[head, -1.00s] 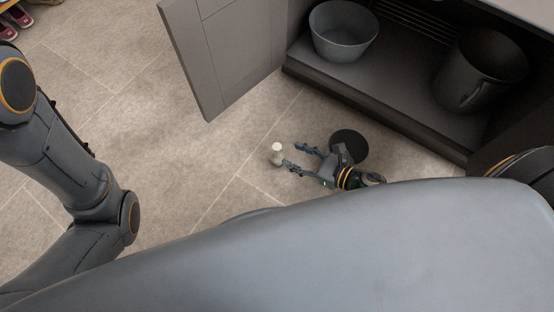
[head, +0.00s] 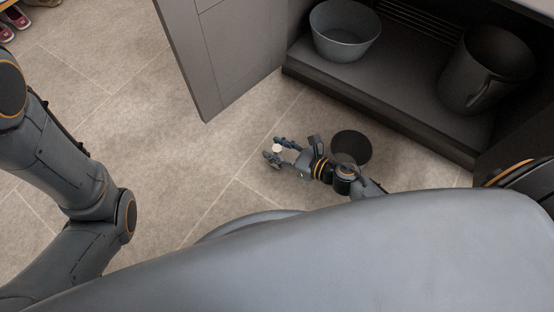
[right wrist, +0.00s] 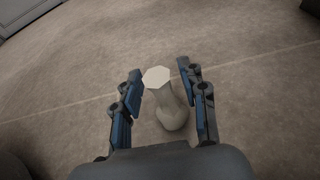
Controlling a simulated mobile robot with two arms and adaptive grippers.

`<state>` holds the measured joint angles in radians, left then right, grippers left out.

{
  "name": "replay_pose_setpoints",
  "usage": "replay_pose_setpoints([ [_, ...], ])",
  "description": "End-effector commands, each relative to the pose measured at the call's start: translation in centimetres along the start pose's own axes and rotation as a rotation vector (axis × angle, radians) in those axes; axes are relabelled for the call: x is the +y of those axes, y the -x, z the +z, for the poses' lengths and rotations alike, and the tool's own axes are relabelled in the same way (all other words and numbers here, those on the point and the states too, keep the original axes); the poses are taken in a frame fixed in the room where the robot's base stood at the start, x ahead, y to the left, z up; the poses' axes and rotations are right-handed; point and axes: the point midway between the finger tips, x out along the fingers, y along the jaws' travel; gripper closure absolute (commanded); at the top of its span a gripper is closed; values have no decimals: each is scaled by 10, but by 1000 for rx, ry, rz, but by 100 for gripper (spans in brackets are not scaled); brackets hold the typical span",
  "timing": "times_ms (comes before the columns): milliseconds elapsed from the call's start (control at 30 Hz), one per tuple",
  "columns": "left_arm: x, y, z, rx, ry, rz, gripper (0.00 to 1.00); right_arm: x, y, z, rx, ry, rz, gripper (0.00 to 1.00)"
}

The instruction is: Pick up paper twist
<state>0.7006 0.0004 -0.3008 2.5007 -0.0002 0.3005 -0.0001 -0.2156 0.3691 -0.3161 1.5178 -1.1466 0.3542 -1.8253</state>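The paper twist (right wrist: 172,108) is a small pale piece with a white flat top and a greyish, narrower body. It stands upright on the tiled floor. In the right wrist view it is between the two fingers of my right gripper (right wrist: 162,92), with a visible gap on the left side and a smaller one on the right. In the head view its pale top (head: 277,149) shows between the fingertips of the right gripper (head: 278,153). The right gripper is open around it. My left arm shows at the left of the head view, but its gripper is out of the picture.
A black round disc (head: 351,146) is beside the right arm. Shoes (head: 12,20) are at the far left. Floor left of the gripper is clear.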

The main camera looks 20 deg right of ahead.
Motion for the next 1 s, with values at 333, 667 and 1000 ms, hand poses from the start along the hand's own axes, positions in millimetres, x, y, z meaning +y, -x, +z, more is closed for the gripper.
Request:
replay_pose_setpoints([
  [333,0,0,0,0,0,0,60,0,0,0,0,0,0,93],
  [667,-2,-8,3,-1,0,0,60,0,3,10,0,1,0,93],
  [1000,-14,-20,35,-75,7,-27,60,9,48,59,3,-2,2,94],
])
